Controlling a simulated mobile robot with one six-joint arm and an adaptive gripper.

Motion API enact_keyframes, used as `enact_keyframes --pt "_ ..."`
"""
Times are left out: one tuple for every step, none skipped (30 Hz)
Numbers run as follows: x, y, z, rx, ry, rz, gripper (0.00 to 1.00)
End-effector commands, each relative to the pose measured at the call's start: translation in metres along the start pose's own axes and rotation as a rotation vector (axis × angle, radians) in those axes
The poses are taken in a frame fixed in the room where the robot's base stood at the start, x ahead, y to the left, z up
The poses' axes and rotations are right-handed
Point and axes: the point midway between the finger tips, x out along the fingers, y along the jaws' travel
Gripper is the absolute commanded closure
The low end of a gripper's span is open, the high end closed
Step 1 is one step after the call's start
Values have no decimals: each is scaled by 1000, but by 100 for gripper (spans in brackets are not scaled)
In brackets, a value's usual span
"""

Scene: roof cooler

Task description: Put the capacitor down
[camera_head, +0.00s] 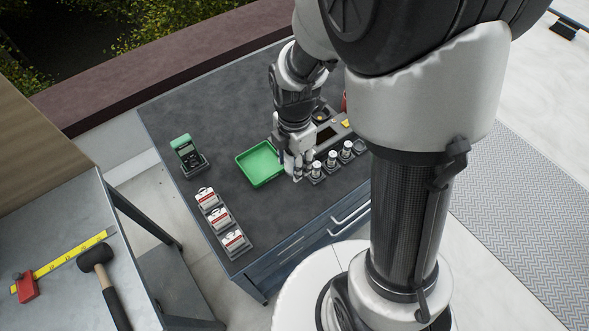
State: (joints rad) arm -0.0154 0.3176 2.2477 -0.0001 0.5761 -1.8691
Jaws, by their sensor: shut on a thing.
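My gripper (298,173) points down over the dark worktop, between the green tray and a row of small silver cylinders. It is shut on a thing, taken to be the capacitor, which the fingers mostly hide. Three similar silver capacitors (316,168) stand upright in dark holders just right of the gripper. The shallow green tray (254,174) lies left of the gripper, and its visible floor is empty. I cannot tell whether the held capacitor touches the worktop or a holder.
The dark worktop (215,120) also bears a green meter (184,150) at the left and three white-and-red boxes (220,218) along the front left. A grey organiser with yellow parts (346,123) stands behind the capacitors. A side bench holds a mallet (95,257) and yellow ruler (72,258).

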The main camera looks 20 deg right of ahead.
Motion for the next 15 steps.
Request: enact_keyframes --pt "-10 1 0 0 -1 3 93" --pt "-14 1 0 0 -1 3 93" --pt "-18 1 0 0 -1 2 93" --pt "-20 1 0 0 -1 2 93" --pt "-22 1 0 0 -1 2 93" --pt "-24 1 0 0 0 2 93" --pt "-24 1 0 0 0 1 93" --pt "-25 0 0 0 0 1 93" --pt "-26 0 0 3 0 0 93" --pt "-26 1 0 10 0 0 93" --pt "-25 1 0 21 0 0 93" --pt "-24 1 1 44 0 -1 93" --pt "-22 2 1 70 0 -1 93" --pt "-21 3 1 102 0 -1 93" --pt "-19 4 2 155 0 -1 93"
